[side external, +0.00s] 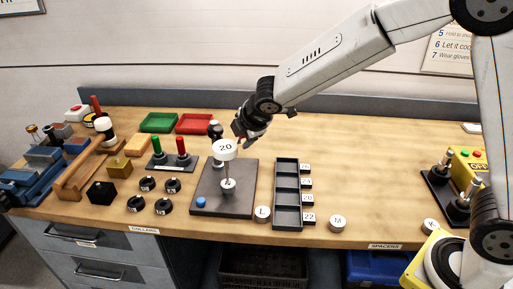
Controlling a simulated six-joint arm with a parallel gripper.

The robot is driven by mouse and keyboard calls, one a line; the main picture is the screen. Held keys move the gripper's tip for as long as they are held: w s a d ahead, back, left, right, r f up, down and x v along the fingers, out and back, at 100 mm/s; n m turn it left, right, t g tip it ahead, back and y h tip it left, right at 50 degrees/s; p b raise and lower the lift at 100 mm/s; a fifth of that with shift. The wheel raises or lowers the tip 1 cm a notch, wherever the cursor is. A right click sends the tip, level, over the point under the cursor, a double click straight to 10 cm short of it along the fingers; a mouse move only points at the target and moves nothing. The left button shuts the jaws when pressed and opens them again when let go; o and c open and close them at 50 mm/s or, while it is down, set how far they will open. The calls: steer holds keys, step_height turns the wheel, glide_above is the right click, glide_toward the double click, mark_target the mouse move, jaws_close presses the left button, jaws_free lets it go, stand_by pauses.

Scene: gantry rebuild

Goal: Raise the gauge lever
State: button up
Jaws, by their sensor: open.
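A square dark plate (240,205) lies near the middle of the bench; I take it to be the gauge. A white disc marked 20 (225,147) stands above it, over a round light piece (228,186). A blue button (201,202) is at its front left corner. A dark-knobbed upright (215,130) shows at its back left; I cannot tell whether this is the lever. My gripper (243,138) is open, just above and right of the 20 disc. Its fingers are small and dark here, and I cannot tell whether they touch anything.
A dark slotted tray (287,215) with number labels stands right of the plate. Green (157,157) and red (181,150) handles, several black collars (163,206), and red (194,123) and green (158,122) trays are left. A round spacer (337,223) lies right. The bench's right middle is clear.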

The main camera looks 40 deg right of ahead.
steer(key=shift+w+d+f, duration=0.1)
steer(key=shift+w+f, duration=0.3)
steer(key=shift+f, duration=0.2)
jaws_close()
stand_by(1.2)
